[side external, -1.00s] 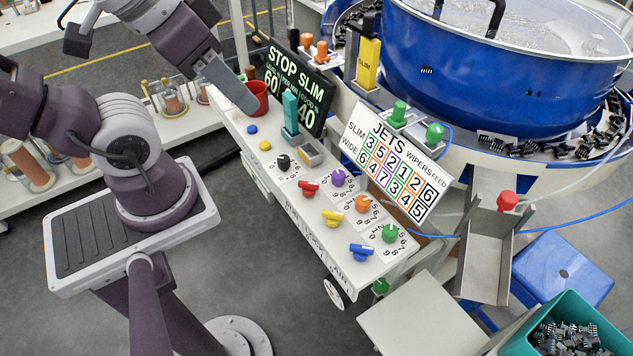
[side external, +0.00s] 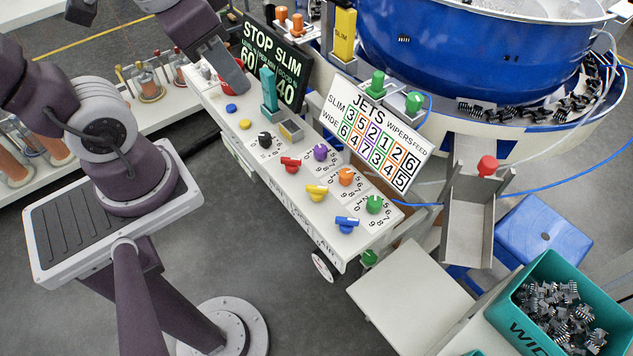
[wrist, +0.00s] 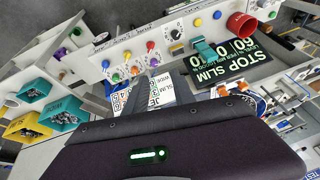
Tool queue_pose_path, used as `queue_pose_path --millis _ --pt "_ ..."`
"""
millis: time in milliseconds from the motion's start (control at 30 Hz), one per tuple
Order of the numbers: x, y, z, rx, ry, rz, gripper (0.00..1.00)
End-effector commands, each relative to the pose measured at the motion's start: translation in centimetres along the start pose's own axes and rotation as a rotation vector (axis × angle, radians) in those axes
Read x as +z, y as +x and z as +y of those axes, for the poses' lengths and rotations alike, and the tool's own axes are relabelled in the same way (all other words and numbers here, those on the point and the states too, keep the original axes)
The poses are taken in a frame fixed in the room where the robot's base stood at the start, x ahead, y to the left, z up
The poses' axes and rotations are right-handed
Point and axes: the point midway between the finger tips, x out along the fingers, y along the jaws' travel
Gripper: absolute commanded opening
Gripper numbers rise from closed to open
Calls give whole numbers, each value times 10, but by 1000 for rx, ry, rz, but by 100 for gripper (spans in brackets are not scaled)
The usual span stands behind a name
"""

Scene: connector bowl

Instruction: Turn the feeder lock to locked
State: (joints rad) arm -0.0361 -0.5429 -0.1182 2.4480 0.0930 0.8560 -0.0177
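The control panel (side external: 300,180) carries several knobs, and I cannot tell which one is the feeder lock; no such label is readable. It has a black knob (side external: 265,140), a teal lever (side external: 268,90), and red (side external: 290,164), yellow (side external: 317,193) and blue (side external: 347,224) handle knobs. Purple (side external: 320,153), orange (side external: 346,177) and green (side external: 374,204) dials sit beside them. My gripper (side external: 238,88) hangs over the panel's far left end, in front of the red cup, touching no knob. In the wrist view my gripper (wrist: 160,92) has its fingers apart and nothing held between them.
The JETS board (side external: 372,130) rises behind the dials. A blue bowl (side external: 470,65), a metal chute (side external: 468,210) and a teal bin (side external: 515,320) lie to the right. Space above the knobs is clear.

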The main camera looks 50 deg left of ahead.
Motion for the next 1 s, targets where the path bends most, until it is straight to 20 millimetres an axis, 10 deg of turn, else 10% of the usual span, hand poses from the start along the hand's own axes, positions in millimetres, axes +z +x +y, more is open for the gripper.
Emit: queue_pose_path --millis 333,1000 --pt "-34 140 65 139 579 -300 31" --pt "-5 230 108 268 671 -311 31"
